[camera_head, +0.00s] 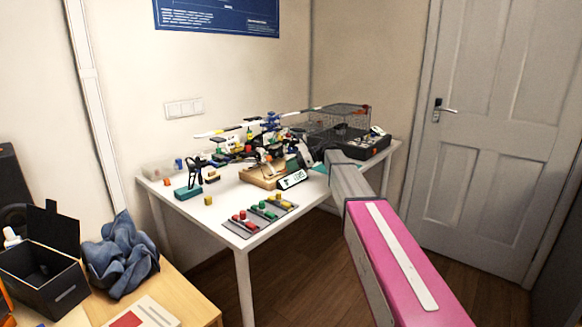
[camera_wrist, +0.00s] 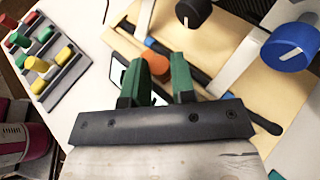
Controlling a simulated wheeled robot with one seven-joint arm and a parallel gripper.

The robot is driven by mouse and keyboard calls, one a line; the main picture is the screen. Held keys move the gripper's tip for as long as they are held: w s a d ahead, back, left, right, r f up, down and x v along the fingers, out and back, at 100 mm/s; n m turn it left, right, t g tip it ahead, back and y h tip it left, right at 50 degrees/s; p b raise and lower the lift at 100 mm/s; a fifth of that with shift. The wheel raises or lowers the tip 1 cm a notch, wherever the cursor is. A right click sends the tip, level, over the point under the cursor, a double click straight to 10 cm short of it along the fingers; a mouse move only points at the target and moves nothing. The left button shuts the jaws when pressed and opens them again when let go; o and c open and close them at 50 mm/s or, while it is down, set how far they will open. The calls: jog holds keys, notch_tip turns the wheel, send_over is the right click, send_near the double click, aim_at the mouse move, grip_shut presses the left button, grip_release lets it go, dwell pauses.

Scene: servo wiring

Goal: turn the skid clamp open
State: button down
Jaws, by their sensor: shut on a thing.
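An orange knob (camera_wrist: 155,63) sits at the wooden board (camera_wrist: 225,55) in the wrist view, between the green fingers of my gripper (camera_wrist: 163,72). The gripper is shut on this knob, and the fingers hide part of it. Dark bars run over the board beside it. A blue knob (camera_wrist: 291,46) and a black knob (camera_wrist: 193,12), each with a white line, stand apart to the right and above. I cannot tell by label which part is the skid clamp. In the head view the wooden board (camera_head: 258,180) lies on the white table, and my arm hides the fingertips.
Red, green and yellow blocks on grey strips (camera_head: 262,215) lie at the table's front; they also show in the wrist view (camera_wrist: 45,50). A wire basket (camera_head: 340,112) and a black case (camera_head: 362,145) stand at the back right.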

jog(key=shift+n+g, duration=1)
jog(key=shift+g, duration=0.2)
jog(key=shift+h, duration=0.3)
jog(key=c, duration=1)
grip_release()
jog(key=shift+w, duration=0.1)
jog(key=shift+w+d+r, duration=0.1)
jog(key=shift+d+r, duration=0.05)
jog(key=shift+d, duration=0.15)
jog(key=v, duration=1)
